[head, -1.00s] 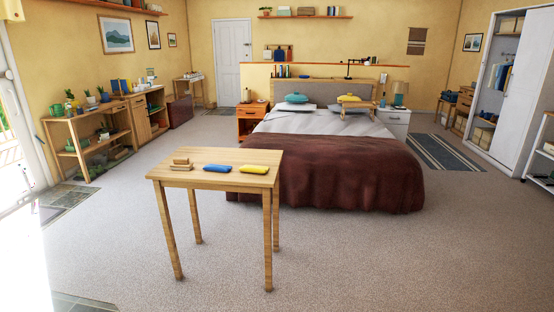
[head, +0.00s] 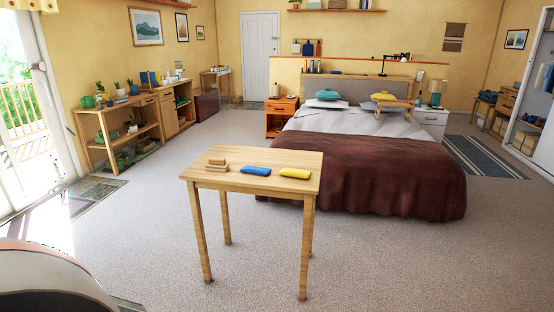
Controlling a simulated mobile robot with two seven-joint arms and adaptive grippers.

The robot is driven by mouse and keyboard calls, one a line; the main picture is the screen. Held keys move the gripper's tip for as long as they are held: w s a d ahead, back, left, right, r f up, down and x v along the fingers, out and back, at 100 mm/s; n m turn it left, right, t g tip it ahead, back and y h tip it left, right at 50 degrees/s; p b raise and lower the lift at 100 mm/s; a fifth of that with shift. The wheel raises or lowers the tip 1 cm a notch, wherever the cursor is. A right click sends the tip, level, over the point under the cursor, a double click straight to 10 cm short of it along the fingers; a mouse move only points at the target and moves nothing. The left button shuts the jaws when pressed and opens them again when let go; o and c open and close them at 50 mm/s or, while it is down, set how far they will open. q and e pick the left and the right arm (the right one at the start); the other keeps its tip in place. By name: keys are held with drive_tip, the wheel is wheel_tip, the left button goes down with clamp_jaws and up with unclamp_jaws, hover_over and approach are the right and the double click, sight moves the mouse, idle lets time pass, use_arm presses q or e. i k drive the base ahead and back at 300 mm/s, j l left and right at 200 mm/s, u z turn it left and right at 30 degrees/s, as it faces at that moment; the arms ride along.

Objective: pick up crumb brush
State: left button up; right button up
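A small wooden table (head: 255,184) stands in front of me. On its top, at the left, lies a small light-brown wooden item (head: 217,164) in two stacked parts. It may be the crumb brush, but it is too small to tell and I see no clear bristles. A blue flat soft-looking item (head: 256,170) lies in the middle of the top. A similar yellow item (head: 295,173) lies to its right. The three lie apart from each other. Neither of my grippers is in view.
A bed with a brown cover (head: 370,170) stands close behind the table, to the right. A low wooden shelf (head: 120,130) with plants runs along the left wall. Carpet is clear around the table. A large rounded shape fills the lower left corner; I cannot tell what it is.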

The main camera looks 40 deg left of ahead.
sight(217, 164)
drive_tip(key=j+z, duration=0.35)
drive_tip(key=j, duration=0.6)
drive_tip(key=j+z, duration=0.4)
drive_tip(key=j, duration=0.6)
drive_tip(key=k+j, duration=0.1)
drive_tip(key=j, duration=0.85)
drive_tip(key=k+j+z, duration=0.1)
drive_tip(key=j, duration=0.4)
drive_tip(key=k+j, duration=0.15)
drive_tip(key=j, duration=0.35)
